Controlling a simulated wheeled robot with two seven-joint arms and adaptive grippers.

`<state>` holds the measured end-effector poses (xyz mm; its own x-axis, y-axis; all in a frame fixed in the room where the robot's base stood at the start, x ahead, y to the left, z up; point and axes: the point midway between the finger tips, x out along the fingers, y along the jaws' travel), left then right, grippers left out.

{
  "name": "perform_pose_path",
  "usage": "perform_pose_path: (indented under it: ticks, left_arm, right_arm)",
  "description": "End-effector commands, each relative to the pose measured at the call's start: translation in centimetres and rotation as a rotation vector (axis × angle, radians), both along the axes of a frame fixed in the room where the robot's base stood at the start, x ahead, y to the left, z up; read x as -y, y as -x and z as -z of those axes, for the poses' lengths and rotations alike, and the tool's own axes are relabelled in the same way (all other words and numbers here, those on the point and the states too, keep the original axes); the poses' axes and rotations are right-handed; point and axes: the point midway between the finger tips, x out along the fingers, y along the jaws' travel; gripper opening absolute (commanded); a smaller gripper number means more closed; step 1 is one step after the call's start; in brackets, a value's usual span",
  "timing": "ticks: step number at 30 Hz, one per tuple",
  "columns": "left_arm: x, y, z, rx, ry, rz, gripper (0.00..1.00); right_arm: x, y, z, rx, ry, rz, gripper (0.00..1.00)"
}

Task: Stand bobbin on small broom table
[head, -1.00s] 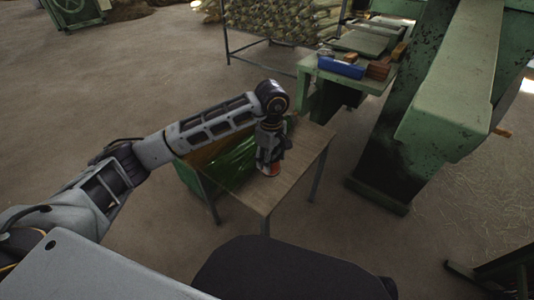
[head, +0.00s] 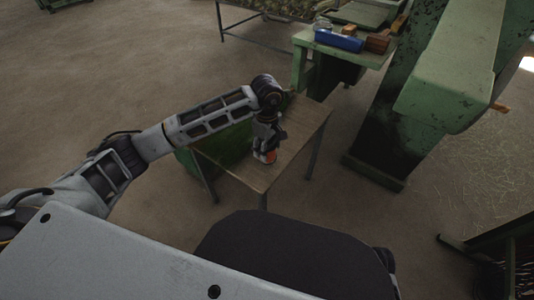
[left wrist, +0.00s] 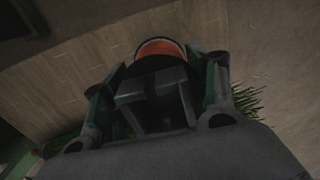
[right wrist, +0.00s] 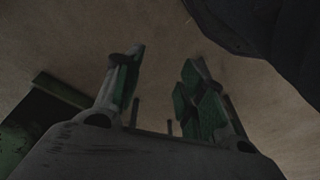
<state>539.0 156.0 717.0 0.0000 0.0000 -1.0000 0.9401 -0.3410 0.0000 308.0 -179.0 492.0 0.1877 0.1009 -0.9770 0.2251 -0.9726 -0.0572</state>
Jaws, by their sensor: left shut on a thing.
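The bobbin (head: 269,156) shows as a small orange-red and white piece at my left gripper (head: 266,148), over the small wooden table (head: 256,176). In the left wrist view the orange bobbin (left wrist: 160,47), with a dark rim, sits between the fingertips of my left gripper (left wrist: 160,75), which is shut on it. The bobbin is low at the table top; whether it touches the wood I cannot tell. The gripper hides part of it. My right gripper (right wrist: 160,75) shows only in the right wrist view, its fingers apart with nothing between them.
A large green machine (head: 445,75) stands to the right. The table top's right part is clear.

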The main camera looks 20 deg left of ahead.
Motion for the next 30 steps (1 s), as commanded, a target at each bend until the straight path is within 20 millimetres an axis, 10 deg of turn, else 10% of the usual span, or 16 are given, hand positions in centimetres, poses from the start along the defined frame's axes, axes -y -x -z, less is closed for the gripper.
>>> perform_pose_path:
  ticks: [26, 27, 30]
  left_arm:
    - [0.0, 0.0, 3.9, -0.001, 0.000, 0.001, 0.33]
    - [0.0, 0.0, 3.8, -0.001, 0.000, 0.001, 0.63]
    - [0.0, 0.0, 3.8, -0.001, 0.000, 0.000, 0.76]
  right_arm:
    - [-0.2, -0.3, -0.8, 0.018, -0.009, -0.002, 0.40]
    - [-0.2, -0.3, -1.0, 0.020, -0.009, -0.003, 0.40]
    - [-0.3, -0.5, -1.3, 0.026, -0.011, -0.002, 0.40]
